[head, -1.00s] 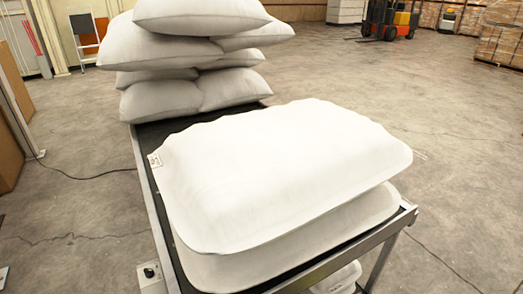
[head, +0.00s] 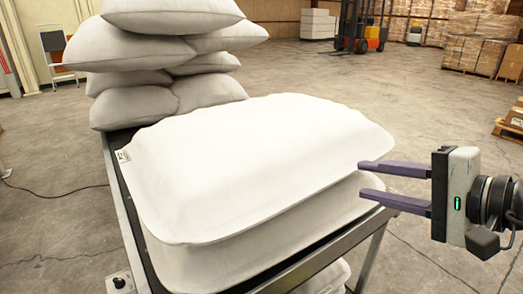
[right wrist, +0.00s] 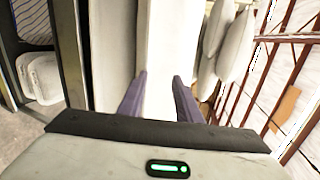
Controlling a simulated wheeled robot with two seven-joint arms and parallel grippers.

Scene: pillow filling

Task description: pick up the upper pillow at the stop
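The upper pillow (head: 255,160) is white and plump and lies flat on the lower pillow (head: 240,262) at the near end of the conveyor. My right gripper (head: 362,179) is at their right side, its two purple fingers apart, one above the other, pointing left. The fingertips are close to the pillows' right edge; I cannot tell whether they touch. In the right wrist view the open fingers (right wrist: 159,76) show with the upper pillow's white side (right wrist: 168,40) in line with the gap between them. My left gripper is not in view.
The dark conveyor has a metal side rail (head: 330,246). A stack of several pillows (head: 165,60) stands at its far end. A forklift (head: 362,25) and pallets of boxes stand far back; the floor on the right is open.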

